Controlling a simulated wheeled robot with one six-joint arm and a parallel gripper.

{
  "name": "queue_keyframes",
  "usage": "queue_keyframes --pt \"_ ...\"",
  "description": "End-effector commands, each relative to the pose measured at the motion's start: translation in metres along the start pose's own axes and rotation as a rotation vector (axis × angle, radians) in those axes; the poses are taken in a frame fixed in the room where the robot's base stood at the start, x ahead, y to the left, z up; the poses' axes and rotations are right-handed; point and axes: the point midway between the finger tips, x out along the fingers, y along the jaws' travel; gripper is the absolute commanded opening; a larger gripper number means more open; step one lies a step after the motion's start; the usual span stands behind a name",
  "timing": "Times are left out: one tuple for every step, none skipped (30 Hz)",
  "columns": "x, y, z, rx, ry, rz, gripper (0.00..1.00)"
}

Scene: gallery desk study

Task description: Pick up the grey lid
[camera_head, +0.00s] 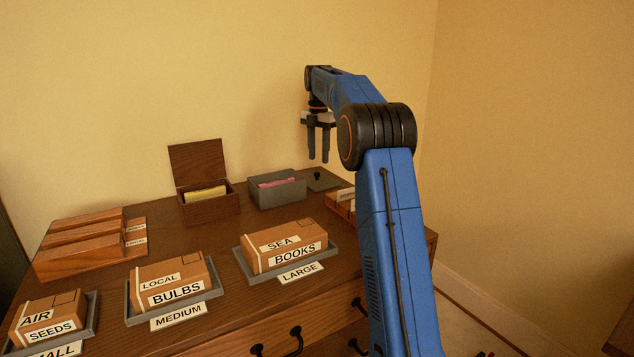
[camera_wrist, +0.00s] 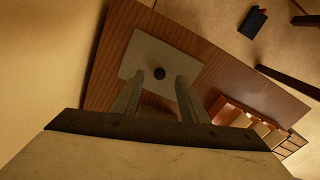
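The grey lid (camera_head: 322,182) lies flat on the desk at its back right, beside the open grey box (camera_head: 277,189), with a small dark knob on top. In the wrist view the lid (camera_wrist: 150,53) shows as a pale rectangle with its round black knob (camera_wrist: 159,73) near the middle. My gripper (camera_head: 318,159) is above the lid, clear of it, with its two fingers pointing down and apart. In the wrist view the fingertips (camera_wrist: 170,76) appear on either side of the knob. Nothing is between the fingers.
A wooden box (camera_head: 210,205) with a raised lid stands left of the grey box. Labelled parcels sit in grey trays (camera_head: 217,319) along the front. A wooden card rack (camera_head: 341,207) is close to the lid, and a stepped wooden rack (camera_head: 80,249) is at left. Walls stand behind the desk.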

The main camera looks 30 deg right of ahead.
Motion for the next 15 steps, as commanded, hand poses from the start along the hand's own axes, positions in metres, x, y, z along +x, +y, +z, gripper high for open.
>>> queue_keyframes --pt "0.002 0.000 0.000 0.000 0.000 0.000 0.40" --pt "0.003 0.000 -0.001 0.000 0.001 -0.001 0.40" --pt "0.007 -0.001 -0.002 0.000 0.001 -0.002 0.40" --pt "0.010 -0.001 -0.003 0.000 0.002 -0.002 0.40" --pt "0.013 -0.001 -0.003 0.000 0.001 -0.001 0.40" --pt "0.019 -0.001 -0.005 0.000 0.002 -0.002 0.40" --pt "0.023 -0.001 -0.006 0.000 0.002 -0.002 0.40" --pt "0.027 -0.001 -0.007 0.000 0.001 -0.002 0.40" --pt "0.032 -0.001 -0.009 0.000 0.001 -0.002 0.40" --pt "0.036 -0.001 -0.008 0.000 0.001 -0.002 0.40" --pt "0.040 -0.001 -0.008 0.000 0.001 -0.002 0.40" --pt "0.044 -0.001 -0.008 0.000 0.001 -0.001 0.40" --pt "0.046 -0.001 -0.008 0.000 0.001 -0.001 0.40" --pt "0.049 -0.001 -0.008 0.000 0.001 -0.001 0.40" --pt "0.051 -0.001 -0.008 0.000 0.001 -0.001 0.40"
